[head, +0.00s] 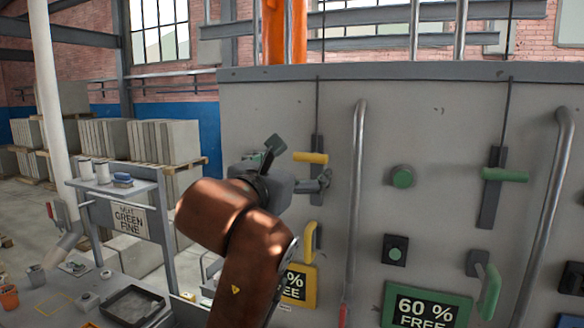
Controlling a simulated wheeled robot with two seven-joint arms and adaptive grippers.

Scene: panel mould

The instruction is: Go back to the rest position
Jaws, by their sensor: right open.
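My right gripper (300,163) is in front of the grey panel (450,110), on its left part. Its two fingers are spread wide, one pointing up and one pointing right. A yellow lever handle (311,157) on a dark vertical slot shows between the fingertips in the picture. I see nothing held, and I cannot tell whether a finger touches the handle or the slot plate. My copper-coloured arm hides part of the panel's lower left and a yellow "%" sign (297,286). My left gripper is not in view.
Vertical pipes (357,190) stand out from the panel. At left is a bench with a black tray (132,306) and a shelf (112,184).

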